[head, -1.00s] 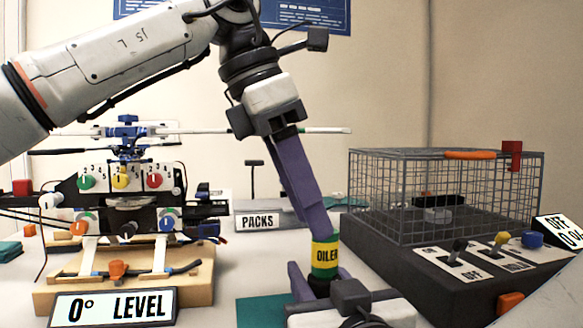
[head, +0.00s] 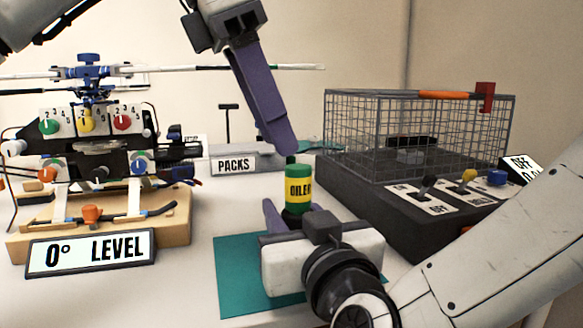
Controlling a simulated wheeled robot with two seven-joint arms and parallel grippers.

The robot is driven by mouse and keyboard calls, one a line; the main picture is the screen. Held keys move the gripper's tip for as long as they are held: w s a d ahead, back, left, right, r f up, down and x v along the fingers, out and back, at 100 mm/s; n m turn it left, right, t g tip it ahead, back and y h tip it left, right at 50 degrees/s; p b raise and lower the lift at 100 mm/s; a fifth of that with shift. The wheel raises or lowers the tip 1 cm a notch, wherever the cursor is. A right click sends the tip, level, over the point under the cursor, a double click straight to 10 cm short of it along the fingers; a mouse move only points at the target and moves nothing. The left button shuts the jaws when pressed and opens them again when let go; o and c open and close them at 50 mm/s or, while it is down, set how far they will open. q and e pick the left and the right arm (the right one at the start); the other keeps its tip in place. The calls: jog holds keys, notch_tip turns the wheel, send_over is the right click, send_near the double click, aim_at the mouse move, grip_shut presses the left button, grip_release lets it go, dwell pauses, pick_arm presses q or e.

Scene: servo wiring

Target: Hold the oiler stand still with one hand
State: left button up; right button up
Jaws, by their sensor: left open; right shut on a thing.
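The oiler (head: 298,190) is a green bottle with a yellow OILER label. It stands upright in a dark holder, the oiler stand (head: 292,220), over a teal mat (head: 232,268). My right gripper (head: 287,217) comes in low from the front right. It is shut on the stand, with its purple fingers around the base; the contact is partly hidden by its own body. My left gripper (head: 280,147) hangs from above with purple fingers pointing down. It is open and empty, its tips just above and left of the oiler's top.
A helicopter rig (head: 95,135) on a wooden base stands at left, behind a "0° LEVEL" sign (head: 92,252). A wire cage (head: 415,135) sits on a dark switch box (head: 395,215) at right. A PACKS sign (head: 233,165) is at the back.

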aim_at(290, 167)
pick_arm(q)
jog(key=x, duration=0.8)
jog(key=shift+d+f, duration=0.1)
jog(key=shift+f, duration=0.25)
jog(key=shift+c, duration=0.5)
grip_shut()
